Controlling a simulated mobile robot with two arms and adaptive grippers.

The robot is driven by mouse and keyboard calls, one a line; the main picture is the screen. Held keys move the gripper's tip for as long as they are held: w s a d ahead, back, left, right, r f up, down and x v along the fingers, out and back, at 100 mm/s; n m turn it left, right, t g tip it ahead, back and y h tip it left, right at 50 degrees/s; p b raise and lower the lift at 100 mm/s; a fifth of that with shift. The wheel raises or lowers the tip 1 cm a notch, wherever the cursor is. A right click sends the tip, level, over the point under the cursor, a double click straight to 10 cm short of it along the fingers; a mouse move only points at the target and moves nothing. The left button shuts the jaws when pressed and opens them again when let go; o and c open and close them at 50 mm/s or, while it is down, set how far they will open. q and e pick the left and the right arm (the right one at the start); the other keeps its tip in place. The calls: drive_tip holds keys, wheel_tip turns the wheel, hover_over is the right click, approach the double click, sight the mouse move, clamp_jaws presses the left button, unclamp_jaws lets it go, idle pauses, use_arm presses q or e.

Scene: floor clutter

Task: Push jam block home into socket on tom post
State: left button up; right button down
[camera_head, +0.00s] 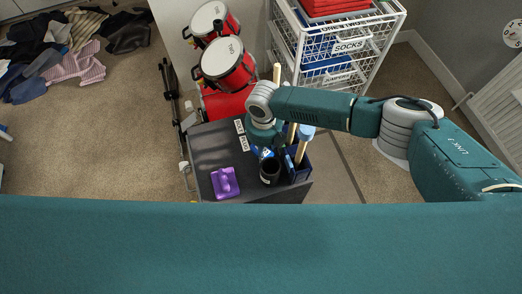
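Two red drums with white heads and dark hardware, the toms (227,63), stand at the top centre above a larger red drum (226,102). The tom post and its socket cannot be made out at this size. A purple block-like thing (225,183) lies on the dark table top; I cannot tell whether it is the jam block. My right arm comes in from the right, and its wrist bends down over the table. My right gripper (267,153) is small and partly hidden beside a black cup, with blue showing at it. Its grip is unclear. My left gripper is out of view.
The dark table (208,150) carries two white labels, the black cup (270,174) and a dark blue bin (299,169) with wooden-handled tools. A white drawer rack (338,47) stands behind. Clothes (75,62) lie at the upper left. Carpet left of the table is clear.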

drive_tip(key=shift+w+a+r+p, duration=0.2)
drive_tip(key=shift+w+r+p, duration=0.1)
drive_tip(key=shift+r, duration=0.25)
drive_tip(key=shift+w+a+r+p, duration=0.15)
drive_tip(key=shift+r+p, duration=0.15)
drive_tip(key=shift+r, duration=0.25)
drive_tip(key=shift+r+p, duration=0.5)
drive_tip(key=shift+r, duration=0.1)
drive_tip(key=shift+s+d+r+p, duration=0.1)
drive_tip(key=shift+s+r+p, duration=0.05)
drive_tip(key=shift+r+p, duration=0.3)
drive_tip(key=shift+s+d+r+p, duration=0.1)
drive_tip(key=shift+r+p, duration=0.3)
drive_tip(key=shift+r, duration=0.05)
